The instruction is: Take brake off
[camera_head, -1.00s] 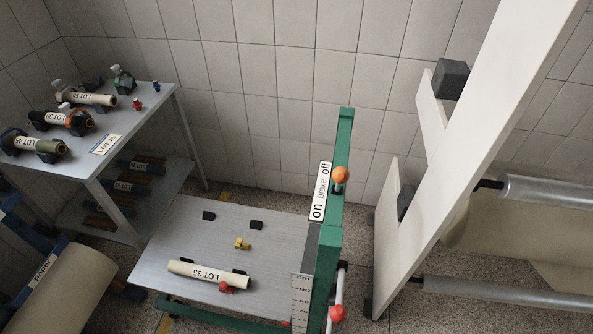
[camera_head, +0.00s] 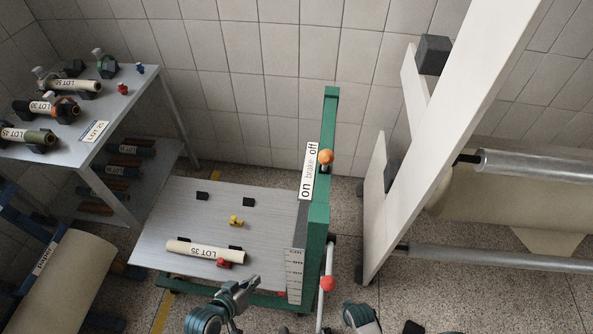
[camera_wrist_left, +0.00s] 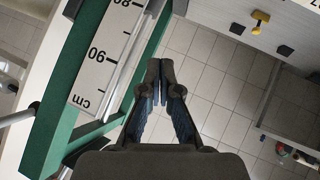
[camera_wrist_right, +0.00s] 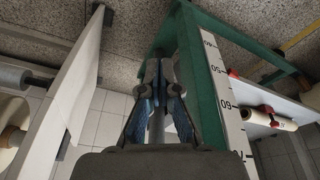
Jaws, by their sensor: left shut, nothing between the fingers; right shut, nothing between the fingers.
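The brake label (camera_head: 309,170) reads "on brake off" along the green post (camera_head: 319,215) of the cart, with "off" at the upper end. An orange ball knob (camera_head: 325,157) sits beside the "off" end. A red ball knob (camera_head: 327,283) is lower, at a white bar beside the post. My left gripper (camera_head: 250,284) is shut and empty, in front of the cart and left of the post; its fingertips also show in the left wrist view (camera_wrist_left: 160,68). My right gripper (camera_wrist_right: 158,68) is shut and empty, near the green post in the right wrist view.
The cart's metal platform (camera_head: 215,220) carries a roll marked LOT 35 (camera_head: 205,250), small black blocks and a yellow piece (camera_head: 236,221). A shelf (camera_head: 130,85) with rolls stands left. A white frame (camera_head: 450,120) with metal rollers stands right.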

